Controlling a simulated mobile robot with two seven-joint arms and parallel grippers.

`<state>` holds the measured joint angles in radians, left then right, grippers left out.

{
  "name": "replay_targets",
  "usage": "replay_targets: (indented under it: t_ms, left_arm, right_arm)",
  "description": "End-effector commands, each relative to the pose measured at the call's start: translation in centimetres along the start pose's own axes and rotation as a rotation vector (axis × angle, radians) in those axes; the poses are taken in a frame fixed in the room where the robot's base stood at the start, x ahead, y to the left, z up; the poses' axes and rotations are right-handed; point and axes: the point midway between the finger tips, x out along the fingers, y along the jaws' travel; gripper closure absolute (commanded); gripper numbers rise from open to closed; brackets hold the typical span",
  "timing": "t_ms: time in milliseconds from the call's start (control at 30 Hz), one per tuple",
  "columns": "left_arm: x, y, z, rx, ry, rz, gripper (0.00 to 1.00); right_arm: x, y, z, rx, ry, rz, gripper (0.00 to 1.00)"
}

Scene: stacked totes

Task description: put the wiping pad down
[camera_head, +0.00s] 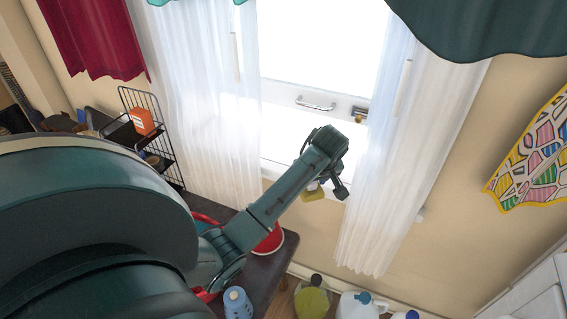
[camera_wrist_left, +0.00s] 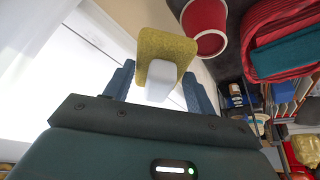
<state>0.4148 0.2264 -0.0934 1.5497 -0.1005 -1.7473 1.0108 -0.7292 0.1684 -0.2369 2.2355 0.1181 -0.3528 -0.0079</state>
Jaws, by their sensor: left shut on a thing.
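My left gripper (camera_head: 327,188) is at the end of the arm that reaches out in front of the window. It is shut on the wiping pad (camera_head: 314,193), which shows as a small yellow patch below the wrist. In the left wrist view the pad (camera_wrist_left: 166,46) is olive-yellow with a white block, held between the two blue fingers of the left gripper (camera_wrist_left: 158,86). The pad is in the air and touches no surface that I can see. My right gripper is not in view.
A dark table (camera_head: 262,272) lies below the arm, with a red container (camera_head: 270,240) and a blue bottle (camera_head: 237,303) on it. Several bottles, one yellow-green (camera_head: 312,300), stand at the bottom. White curtains (camera_head: 385,170) hang close by the window. A wire rack (camera_head: 150,135) is at left.

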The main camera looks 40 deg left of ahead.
Motion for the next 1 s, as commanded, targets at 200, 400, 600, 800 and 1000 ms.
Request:
replay_targets:
  t_ms: [200, 400, 600, 800, 1000]
  left_arm:
    - [0.1, -0.5, 1.1, -0.066, 0.001, -0.027, 0.63]
    - [1.6, -0.9, -2.7, -0.074, 0.003, -0.034, 0.63]
    - [3.7, -1.3, -7.7, -0.074, 0.001, -0.033, 0.63]
    - [5.8, -1.7, -12.4, -0.073, -0.001, -0.031, 0.63]
    - [6.7, -1.9, -14.8, -0.071, -0.001, -0.03, 0.63]
  right_arm:
    - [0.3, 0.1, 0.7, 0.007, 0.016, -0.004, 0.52]
    - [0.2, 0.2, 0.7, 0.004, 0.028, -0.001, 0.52]
    - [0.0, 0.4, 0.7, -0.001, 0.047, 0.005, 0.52]
    - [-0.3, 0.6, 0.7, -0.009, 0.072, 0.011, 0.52]
    - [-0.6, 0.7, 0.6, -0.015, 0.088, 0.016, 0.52]
